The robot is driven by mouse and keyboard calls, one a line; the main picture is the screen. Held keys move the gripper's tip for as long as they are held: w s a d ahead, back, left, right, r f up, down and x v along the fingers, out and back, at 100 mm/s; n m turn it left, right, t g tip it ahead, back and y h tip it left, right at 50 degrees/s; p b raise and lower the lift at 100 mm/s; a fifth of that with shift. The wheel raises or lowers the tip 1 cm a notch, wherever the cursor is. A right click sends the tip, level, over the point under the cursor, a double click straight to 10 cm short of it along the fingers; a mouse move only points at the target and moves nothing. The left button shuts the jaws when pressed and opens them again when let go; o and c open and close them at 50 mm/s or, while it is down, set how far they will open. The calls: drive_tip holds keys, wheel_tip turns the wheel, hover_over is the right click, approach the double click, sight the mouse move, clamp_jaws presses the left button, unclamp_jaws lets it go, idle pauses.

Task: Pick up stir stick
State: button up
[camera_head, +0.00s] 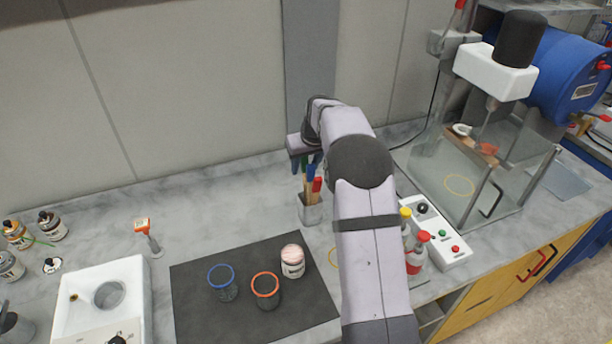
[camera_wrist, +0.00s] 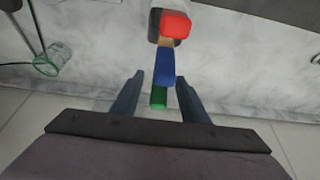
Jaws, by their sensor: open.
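Several stir sticks stand in a grey cup (camera_head: 310,210) on the counter. A red-ended stick (camera_head: 317,184) shows clearly in the head view, with blue and green ends beside it, partly hidden under my gripper (camera_head: 305,160). In the wrist view, a red end (camera_wrist: 175,24), a blue end (camera_wrist: 165,68) and a green end (camera_wrist: 158,97) line up. My gripper (camera_wrist: 159,76) is open, its fingers on either side of the blue and green ends in the picture. I see no finger closed on any stick.
A dark mat (camera_head: 200,315) with a blue-rimmed cup (camera_head: 224,291), an orange-rimmed cup (camera_head: 266,295) and a jar (camera_head: 293,265) lies in front. Red-capped bottles (camera_head: 417,258) and a control box (camera_head: 434,232) stand right, near a glass enclosure (camera_head: 530,170). The back wall is close.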

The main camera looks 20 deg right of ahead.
drive_tip(key=shift+f, duration=0.15)
clamp_jaws()
wheel_tip(320, 180, up, 10)
drive_tip(key=shift+r+b, duration=0.1)
drive_tip(key=shift+b, duration=1.15)
drive_tip(key=shift+a, duration=0.2)
